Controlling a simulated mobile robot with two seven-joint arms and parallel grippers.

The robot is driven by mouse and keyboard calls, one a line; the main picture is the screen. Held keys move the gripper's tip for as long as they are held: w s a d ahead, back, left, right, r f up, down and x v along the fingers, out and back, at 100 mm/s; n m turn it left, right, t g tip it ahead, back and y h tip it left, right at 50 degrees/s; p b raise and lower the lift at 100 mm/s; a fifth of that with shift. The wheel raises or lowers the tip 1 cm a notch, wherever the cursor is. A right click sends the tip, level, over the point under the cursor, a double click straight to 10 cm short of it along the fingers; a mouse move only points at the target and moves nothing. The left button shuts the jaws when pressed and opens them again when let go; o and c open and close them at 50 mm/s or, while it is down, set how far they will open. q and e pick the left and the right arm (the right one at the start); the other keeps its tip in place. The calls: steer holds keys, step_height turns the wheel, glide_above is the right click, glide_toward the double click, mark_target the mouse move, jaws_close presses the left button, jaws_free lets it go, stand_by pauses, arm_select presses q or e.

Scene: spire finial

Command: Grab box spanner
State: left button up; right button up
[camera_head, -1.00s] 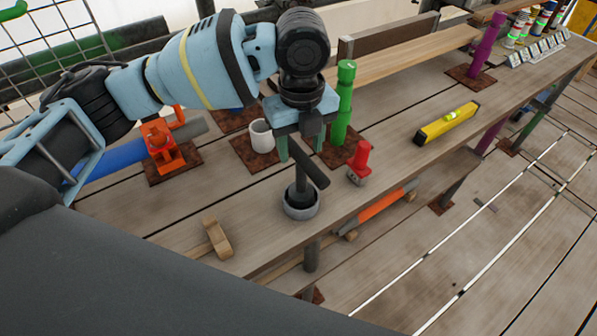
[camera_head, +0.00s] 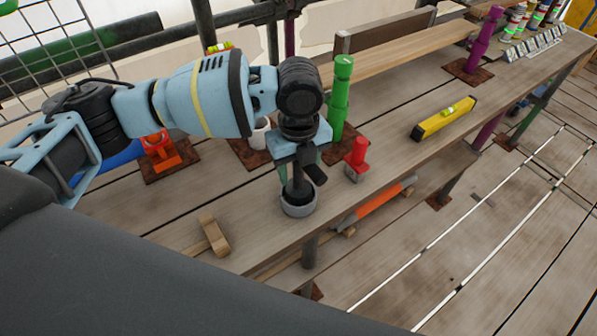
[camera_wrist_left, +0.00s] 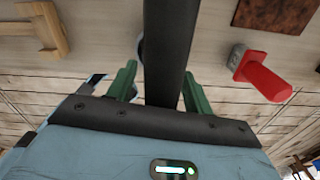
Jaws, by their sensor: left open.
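The box spanner (camera_head: 297,188) is a dark tube with a black crossbar at its top. It stands upright in a grey ring-shaped holder (camera_head: 299,209) near the bench's front edge. My left gripper (camera_head: 300,167) is above the holder, pointing down, with its green fingers on either side of the spanner's upper part. In the left wrist view, the dark bar of the spanner (camera_wrist_left: 168,45) runs between the open fingers (camera_wrist_left: 160,85), with a gap visible on the left side. Contact on the right side is hard to tell. My right gripper is not in view.
A red-handled tool (camera_head: 357,158) stands close to the right of the gripper. A green post (camera_head: 340,100) rises behind it. A wooden piece (camera_head: 213,236) lies to the left. A yellow level (camera_head: 443,119) lies farther right, with clear bench around it.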

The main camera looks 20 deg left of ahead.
arm_select(q)
jaws_close()
steer(key=shift+r, duration=0.1)
stand_by(0.4)
